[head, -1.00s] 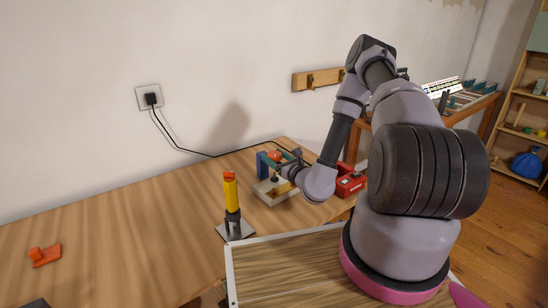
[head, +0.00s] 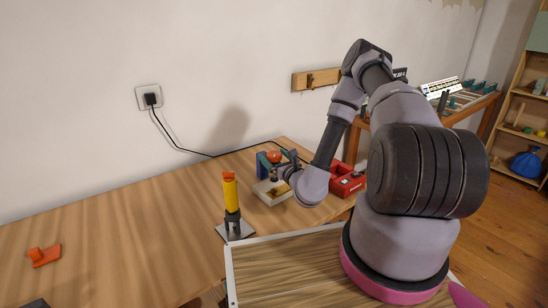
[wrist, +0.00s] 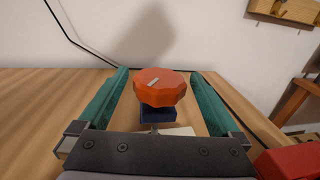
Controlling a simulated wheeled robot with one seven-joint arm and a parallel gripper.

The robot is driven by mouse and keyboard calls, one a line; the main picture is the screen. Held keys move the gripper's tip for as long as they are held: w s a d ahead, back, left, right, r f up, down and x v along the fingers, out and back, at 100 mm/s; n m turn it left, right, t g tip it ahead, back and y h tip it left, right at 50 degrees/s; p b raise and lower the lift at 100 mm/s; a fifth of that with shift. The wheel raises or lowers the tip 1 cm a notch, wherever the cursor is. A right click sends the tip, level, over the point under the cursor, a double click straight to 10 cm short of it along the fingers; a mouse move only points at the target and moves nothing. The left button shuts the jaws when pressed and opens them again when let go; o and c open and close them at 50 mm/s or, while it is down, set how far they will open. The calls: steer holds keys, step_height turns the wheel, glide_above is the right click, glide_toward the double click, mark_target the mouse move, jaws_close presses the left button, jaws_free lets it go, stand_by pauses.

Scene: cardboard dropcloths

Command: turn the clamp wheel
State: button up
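The clamp wheel is an orange, many-sided knob (head: 274,156) on top of a clamp with a blue frame (head: 262,165) and a pale base (head: 268,193), standing on the wooden table. In the wrist view the wheel (wrist: 160,88) has a light mark on its top and a dark blue part (wrist: 158,115) below it. My gripper (wrist: 160,73) is open, with one teal finger on each side of the wheel. Gaps show between the wheel and both fingers. In the head view my gripper (head: 285,164) is at the clamp and partly hides it.
A yellow and black upright tool (head: 231,200) stands left of the clamp. A red object (head: 346,181) is close on the right. A black cable (head: 190,153) runs behind to a wall socket. An orange piece (head: 44,256) lies far left; the table between is clear.

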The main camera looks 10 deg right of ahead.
steer(key=v, duration=1)
steer(key=shift+s, duration=0.4)
steer(key=shift+d+r, duration=0.1)
steer(key=shift+r, duration=0.05)
